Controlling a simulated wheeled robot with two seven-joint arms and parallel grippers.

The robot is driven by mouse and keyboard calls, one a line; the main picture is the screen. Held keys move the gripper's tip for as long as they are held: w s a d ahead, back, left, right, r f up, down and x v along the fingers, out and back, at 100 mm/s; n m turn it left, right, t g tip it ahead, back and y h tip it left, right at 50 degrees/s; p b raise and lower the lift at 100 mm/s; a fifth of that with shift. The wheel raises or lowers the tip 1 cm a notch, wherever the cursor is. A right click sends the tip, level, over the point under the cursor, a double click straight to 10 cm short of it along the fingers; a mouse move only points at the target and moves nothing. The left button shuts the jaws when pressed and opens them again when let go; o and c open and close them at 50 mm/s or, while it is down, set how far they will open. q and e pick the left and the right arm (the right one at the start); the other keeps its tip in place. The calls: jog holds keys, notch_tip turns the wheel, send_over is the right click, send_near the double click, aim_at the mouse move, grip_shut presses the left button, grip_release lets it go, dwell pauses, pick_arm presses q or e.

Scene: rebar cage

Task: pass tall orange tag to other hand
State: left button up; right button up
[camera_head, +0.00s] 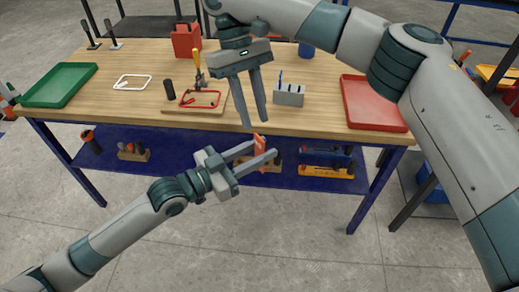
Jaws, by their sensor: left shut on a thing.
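The tall orange tag (259,143) is held between the fingers of my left gripper (264,153), in front of the table's near edge. It stands roughly upright, with its upper end showing above the fingers. My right gripper (255,123) is above and slightly left of the tag, pointing down. Its two fingers are apart with nothing visible between them, and their tips are close to the tag's top but look apart from it.
The wooden table (330,115) holds a green tray (60,85) at left and a red tray (372,103) at right. A grey block (289,95), a board with a red frame (200,99) and a red box (186,40) stand between. Tools lie on the blue lower shelf (200,160).

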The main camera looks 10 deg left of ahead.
jog(key=shift+v, duration=2.5)
